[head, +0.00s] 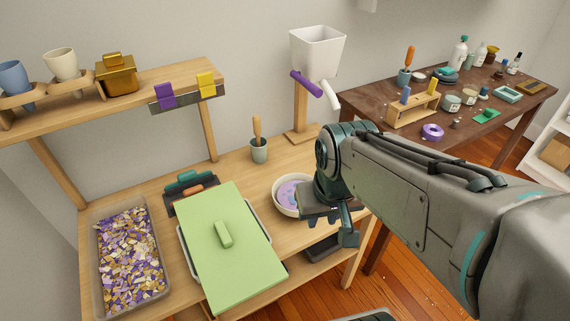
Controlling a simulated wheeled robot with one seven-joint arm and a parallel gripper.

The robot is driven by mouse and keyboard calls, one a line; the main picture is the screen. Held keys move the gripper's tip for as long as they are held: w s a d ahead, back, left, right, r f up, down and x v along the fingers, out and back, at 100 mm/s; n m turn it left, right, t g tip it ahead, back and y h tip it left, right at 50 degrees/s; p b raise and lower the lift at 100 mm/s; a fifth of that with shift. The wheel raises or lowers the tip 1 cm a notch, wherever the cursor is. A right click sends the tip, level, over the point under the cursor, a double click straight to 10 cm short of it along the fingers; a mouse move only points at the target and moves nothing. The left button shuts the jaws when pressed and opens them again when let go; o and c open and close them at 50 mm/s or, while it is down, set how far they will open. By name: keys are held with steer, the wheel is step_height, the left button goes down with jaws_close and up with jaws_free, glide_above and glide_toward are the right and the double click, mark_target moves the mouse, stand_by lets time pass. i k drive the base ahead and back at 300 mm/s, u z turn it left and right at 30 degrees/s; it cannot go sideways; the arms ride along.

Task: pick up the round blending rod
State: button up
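No object is plainly recognisable as the round blending rod. A wooden-handled tool (257,128) stands upright in a small grey-green cup (259,152) at the back of the light wooden table; its lower end is hidden. An orange-handled tool (409,56) stands in a teal cup (403,78) on the dark table. My gripper (346,232) points down at the light table's right side, just right of a cream bowl (278,203) with purple swirled contents, partly covering it. One finger shows clearly; the other is hidden, so its opening and any held thing cannot be told.
A green lidded box (224,275) and a tray of purple and cream chips (105,215) fill the table's left and front. A white bin on a wooden post (300,110) stands behind. A shelf (130,92) overhangs the left. The dark table (480,135) is crowded.

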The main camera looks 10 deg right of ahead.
mark_target(256, 119)
steer(key=k, duration=1.2)
steer(key=z, duration=0.7)
steer(key=i, duration=1.3)
steer(key=u, duration=0.9)
steer(key=i, duration=0.35)
steer(key=u, duration=0.4)
